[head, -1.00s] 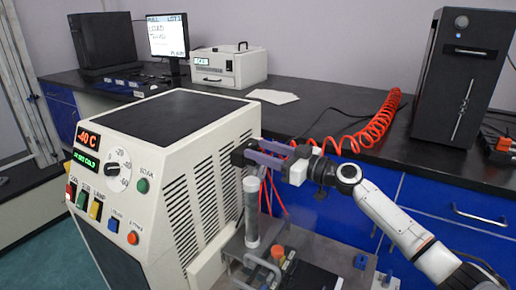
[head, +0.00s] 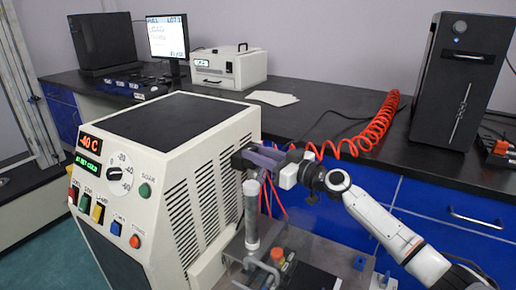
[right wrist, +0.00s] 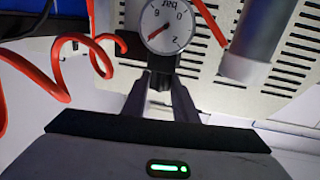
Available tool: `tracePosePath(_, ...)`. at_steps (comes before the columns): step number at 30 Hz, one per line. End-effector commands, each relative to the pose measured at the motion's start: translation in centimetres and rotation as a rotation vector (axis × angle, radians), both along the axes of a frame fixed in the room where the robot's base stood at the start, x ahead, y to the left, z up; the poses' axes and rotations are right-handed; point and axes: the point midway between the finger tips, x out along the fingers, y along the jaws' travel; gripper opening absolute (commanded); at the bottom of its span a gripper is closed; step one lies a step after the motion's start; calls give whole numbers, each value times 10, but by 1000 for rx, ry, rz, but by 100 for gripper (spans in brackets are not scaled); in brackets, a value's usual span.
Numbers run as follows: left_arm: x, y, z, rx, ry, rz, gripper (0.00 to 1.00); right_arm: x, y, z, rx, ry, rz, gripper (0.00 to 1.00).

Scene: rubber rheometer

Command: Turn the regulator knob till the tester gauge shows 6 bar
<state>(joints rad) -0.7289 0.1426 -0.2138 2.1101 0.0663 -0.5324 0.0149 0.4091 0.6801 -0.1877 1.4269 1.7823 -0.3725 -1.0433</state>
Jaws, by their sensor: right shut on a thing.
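My right gripper (head: 258,158) reaches in from the right beside the vented side of the cream machine. In the right wrist view my right gripper (right wrist: 162,85) is shut on the dark regulator knob (right wrist: 163,63), just below the tester gauge (right wrist: 166,25). The gauge is round and white and appears upside down, cut by the top edge. Its red needle points down-left, between the 2 and the 6, roughly midway. In the head view the fingers hide the knob and I cannot make out the gauge face. My left gripper is out of view.
The cream machine (head: 165,135) with dial and buttons stands at left. A grey cylinder (head: 251,213) stands upright close below my fingers. A red coiled hose (head: 372,128) runs behind my gripper and close beside it in the wrist view. A black tower (head: 462,80) stands at right.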

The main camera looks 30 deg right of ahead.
Motion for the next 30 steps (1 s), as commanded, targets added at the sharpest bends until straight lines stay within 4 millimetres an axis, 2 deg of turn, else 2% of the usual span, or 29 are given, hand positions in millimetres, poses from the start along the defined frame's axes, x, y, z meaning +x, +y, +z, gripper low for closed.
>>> tracePosePath(1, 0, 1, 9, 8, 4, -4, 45, -1, 1, 4, 1, 5, -20, 4)
tracePosePath(2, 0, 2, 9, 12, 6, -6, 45, -1, 1, 4, 1, 3, -32, 4)
tracePosePath(14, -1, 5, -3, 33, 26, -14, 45, -2, 1, 1, 2, -5, -69, 4)
tracePosePath(15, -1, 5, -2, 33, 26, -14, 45, -2, 1, 1, 2, -5, -69, 28)
tracePosePath(18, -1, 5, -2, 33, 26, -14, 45, -2, 1, 1, 2, -5, -68, 45)
tracePosePath(30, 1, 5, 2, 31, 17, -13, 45, -7, -1, 0, 0, -4, -67, 45)
